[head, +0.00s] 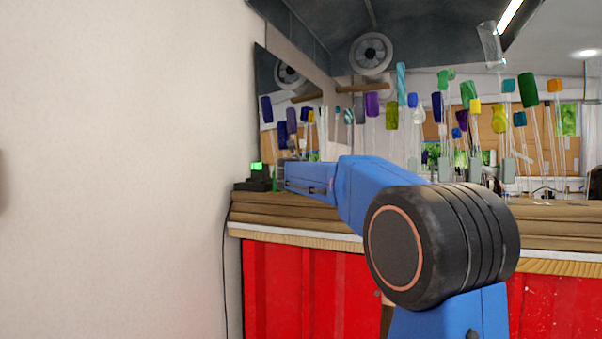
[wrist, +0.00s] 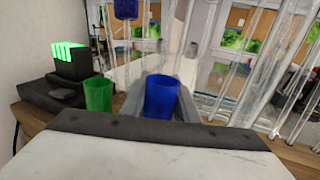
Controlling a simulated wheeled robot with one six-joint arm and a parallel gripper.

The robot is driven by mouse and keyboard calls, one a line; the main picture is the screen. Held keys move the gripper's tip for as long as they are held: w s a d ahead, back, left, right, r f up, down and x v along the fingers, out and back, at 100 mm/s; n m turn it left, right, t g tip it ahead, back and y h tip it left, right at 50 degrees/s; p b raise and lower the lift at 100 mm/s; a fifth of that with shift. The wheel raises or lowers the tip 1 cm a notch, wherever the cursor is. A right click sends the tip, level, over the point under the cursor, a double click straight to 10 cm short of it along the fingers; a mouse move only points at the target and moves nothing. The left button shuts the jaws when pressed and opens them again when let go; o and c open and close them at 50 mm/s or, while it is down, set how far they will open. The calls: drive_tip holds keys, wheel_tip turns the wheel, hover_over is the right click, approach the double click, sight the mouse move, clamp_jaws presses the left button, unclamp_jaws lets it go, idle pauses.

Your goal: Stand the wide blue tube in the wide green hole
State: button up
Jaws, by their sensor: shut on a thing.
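The wide blue tube (wrist: 162,98) shows in the wrist view, upright or nearly so, with its open top toward me. My gripper (wrist: 161,108) is shut on it, one grey finger on each side. A wide green tube-like thing with an open top (wrist: 98,95), which looks like the green hole, stands just left of the blue tube, apart from it. The lower ends of both are hidden behind the dark-edged pale body in front. In the head view my blue arm hides the gripper, the blue tube and the green hole.
A black device with a green-lit top (wrist: 72,64) stands at the left of the wooden counter; it also shows in the head view (head: 258,178). Several clear glass rods (wrist: 285,60) rise close on the right. A dark blue piece (wrist: 126,9) hangs above. A wall bounds the left side.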

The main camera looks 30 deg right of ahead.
drive_tip(key=shift+f, duration=0.55)
drive_tip(key=o, duration=0.8)
drive_tip(key=shift+v, duration=5.5)
